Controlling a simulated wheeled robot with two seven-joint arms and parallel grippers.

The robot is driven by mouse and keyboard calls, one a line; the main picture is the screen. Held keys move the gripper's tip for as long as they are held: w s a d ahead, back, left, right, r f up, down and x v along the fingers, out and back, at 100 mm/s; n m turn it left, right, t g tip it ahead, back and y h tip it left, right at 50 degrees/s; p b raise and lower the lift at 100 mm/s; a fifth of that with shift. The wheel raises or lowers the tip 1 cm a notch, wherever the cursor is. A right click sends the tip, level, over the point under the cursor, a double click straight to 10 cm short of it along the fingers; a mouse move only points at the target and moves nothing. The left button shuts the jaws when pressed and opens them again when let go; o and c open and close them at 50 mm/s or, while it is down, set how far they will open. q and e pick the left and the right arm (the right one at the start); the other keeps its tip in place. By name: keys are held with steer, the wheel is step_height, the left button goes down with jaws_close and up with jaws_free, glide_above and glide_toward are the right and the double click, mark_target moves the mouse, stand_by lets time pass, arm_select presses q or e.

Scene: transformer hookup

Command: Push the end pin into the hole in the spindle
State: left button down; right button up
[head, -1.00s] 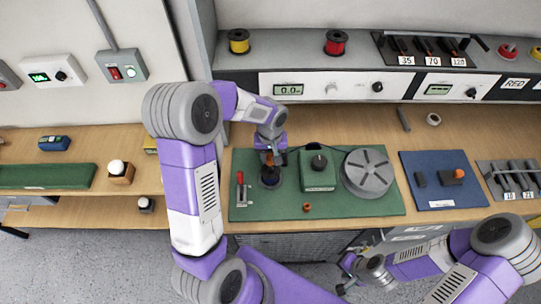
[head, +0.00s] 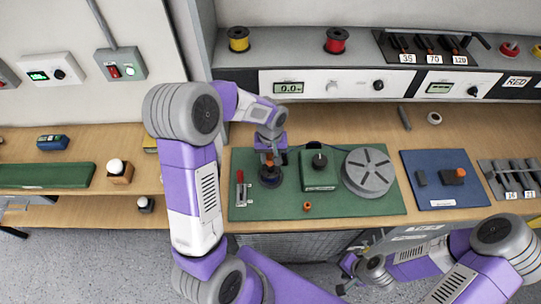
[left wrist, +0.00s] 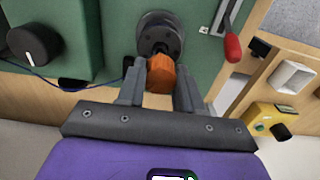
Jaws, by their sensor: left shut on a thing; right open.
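An orange end pin (left wrist: 161,74) is held between the two fingers of my left gripper (left wrist: 158,90), which is shut on it. The pin sits right over the dark round spindle (left wrist: 160,32) on the green mat. In the head view the spindle (head: 270,177) is at the mat's left part, with the orange pin (head: 269,160) just above it under my left gripper (head: 269,154). I cannot tell how far the pin is in the hole, as the hole is hidden. My right gripper (head: 346,276) is open and empty, low in front of the bench.
On the green mat (head: 260,210) stand a red-handled clamp (head: 240,188), a green box with a black knob (head: 319,170), a grey slotted disc (head: 368,172) and a small orange part (head: 307,206). A blue mat (head: 431,190) lies to the right.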

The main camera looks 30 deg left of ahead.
arm_select(q)
steer(key=shift+f+b, duration=1.45)
steer(key=shift+f, duration=0.4)
steer(key=shift+r, duration=0.1)
steer(key=c, duration=0.7)
jaws_free()
steer(key=shift+o, duration=0.2)
steer(key=shift+r+p, duration=1.9)
steer(key=shift+r, duration=0.65)
step_height(320, 180, up, 8)
steer(key=shift+f, duration=0.25)
